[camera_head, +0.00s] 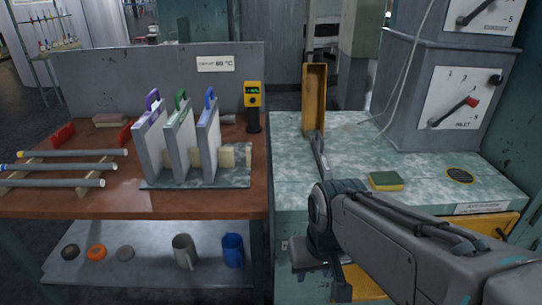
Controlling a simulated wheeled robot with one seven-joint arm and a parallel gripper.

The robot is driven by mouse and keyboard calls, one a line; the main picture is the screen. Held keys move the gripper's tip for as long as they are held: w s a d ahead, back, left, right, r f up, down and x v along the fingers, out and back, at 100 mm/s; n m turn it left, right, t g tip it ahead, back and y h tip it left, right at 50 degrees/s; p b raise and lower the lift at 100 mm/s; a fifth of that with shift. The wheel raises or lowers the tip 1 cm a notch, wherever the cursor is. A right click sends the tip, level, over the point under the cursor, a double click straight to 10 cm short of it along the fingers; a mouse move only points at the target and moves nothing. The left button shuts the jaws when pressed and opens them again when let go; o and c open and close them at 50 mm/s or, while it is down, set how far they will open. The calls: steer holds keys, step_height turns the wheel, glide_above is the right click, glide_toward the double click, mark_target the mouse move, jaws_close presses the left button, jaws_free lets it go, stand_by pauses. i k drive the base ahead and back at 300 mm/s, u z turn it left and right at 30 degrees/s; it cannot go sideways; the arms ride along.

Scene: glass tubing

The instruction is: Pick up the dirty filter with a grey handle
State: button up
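I cannot make out a dirty filter with a grey handle. Three pale filters stand upright side by side in a grey rack (160,184) on the brown bench: one with a purple handle (153,97), one with a green handle (181,98), one with a blue handle (210,97). My grey arm reaches in from the lower right to the front left corner of the pale green cabinet top. My gripper (316,252) seems to be at the dark grey parts beyond the arm's joint, low at the cabinet's front. Its fingers are not clear, and I see nothing held in it.
An upright yellow frame (314,97) stands at the cabinet's back left. Mugs stand on the lower shelf (145,270). Rods lie at the bench's left.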

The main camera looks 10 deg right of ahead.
mark_target(324, 168)
steer(key=u, duration=0.05)
steer(key=i, duration=0.85)
steer(key=z, duration=0.3)
